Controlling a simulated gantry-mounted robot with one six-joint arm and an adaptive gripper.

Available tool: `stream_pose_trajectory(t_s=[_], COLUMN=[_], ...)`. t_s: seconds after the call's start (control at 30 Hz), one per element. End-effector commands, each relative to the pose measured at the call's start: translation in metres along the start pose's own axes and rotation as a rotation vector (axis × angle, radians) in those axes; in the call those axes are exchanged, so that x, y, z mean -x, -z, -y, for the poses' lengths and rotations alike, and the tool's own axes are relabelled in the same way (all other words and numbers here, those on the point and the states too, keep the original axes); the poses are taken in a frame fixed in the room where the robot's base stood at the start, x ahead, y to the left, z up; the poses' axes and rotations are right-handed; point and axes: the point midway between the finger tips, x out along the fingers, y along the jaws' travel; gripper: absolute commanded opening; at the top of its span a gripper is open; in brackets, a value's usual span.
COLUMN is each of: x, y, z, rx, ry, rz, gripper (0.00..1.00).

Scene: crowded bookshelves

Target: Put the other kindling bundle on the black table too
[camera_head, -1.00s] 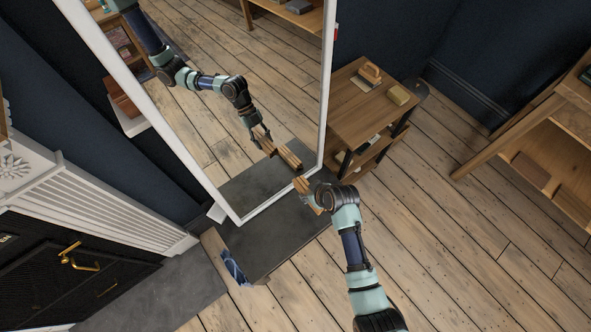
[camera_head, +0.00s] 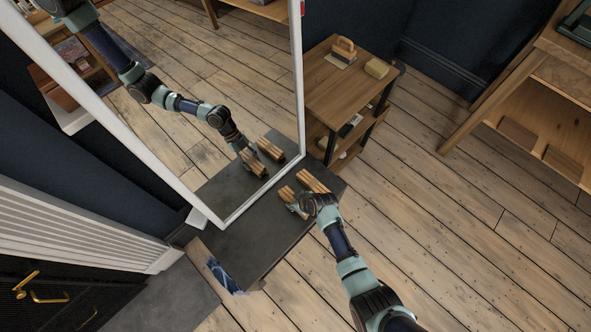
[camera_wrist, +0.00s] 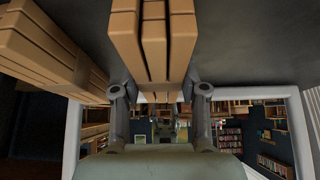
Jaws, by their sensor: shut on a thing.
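The black table (camera_head: 251,242) stands low in front of the mirror, in the middle of the head view. My gripper (camera_head: 293,203) is shut on one kindling bundle (camera_head: 287,195), a block of light wooden sticks, over the table's right end. In the wrist view, the held bundle (camera_wrist: 153,45) sits between the two fingers (camera_wrist: 158,92). The other kindling bundle (camera_head: 313,182) is just right of it on the table, partly behind my wrist; it shows at the left of the wrist view (camera_wrist: 45,50). I cannot tell whether the held bundle touches the tabletop.
A large white-framed mirror (camera_head: 300,80) rises behind the table and reflects my arm and both bundles. A wooden side table (camera_head: 335,88) with a brush (camera_head: 344,47) and a yellow block (camera_head: 376,68) stands at the back right. The tabletop's left part is clear.

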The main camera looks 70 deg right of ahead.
Motion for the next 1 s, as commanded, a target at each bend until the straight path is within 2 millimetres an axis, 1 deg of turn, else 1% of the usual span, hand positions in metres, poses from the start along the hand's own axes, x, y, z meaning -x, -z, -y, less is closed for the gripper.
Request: stream_pose_trajectory(t_s=[0.2, 0.3, 0.33, 0.47, 0.5, 0.73, 0.8, 0.87, 0.97, 1.0], x=[0.000, -0.003, -0.003, -0.002, -0.002, -0.002, 0.001, 0.008, 0.029, 0.040], y=[0.001, -0.001, -0.001, -0.001, -0.001, -0.001, 0.001, 0.002, 0.004, 0.004], z=[0.000, 0.000, 0.000, 0.000, 0.000, 0.000, 0.000, 0.000, 0.000, -0.001], rx=[0.000, 0.000, 0.000, 0.000, 0.000, 0.000, 0.000, 0.000, -0.001, -0.002], ry=[0.000, 0.000, 0.000, 0.000, 0.000, 0.000, 0.000, -0.001, -0.001, -0.002], rz=[-0.002, -0.002, -0.001, -0.001, -0.001, -0.002, -0.002, -0.002, -0.002, -0.003], gripper=[0.05, 0.05, 0.45, 0.66, 0.68, 0.68, 0.68, 0.68, 0.68, 0.68])
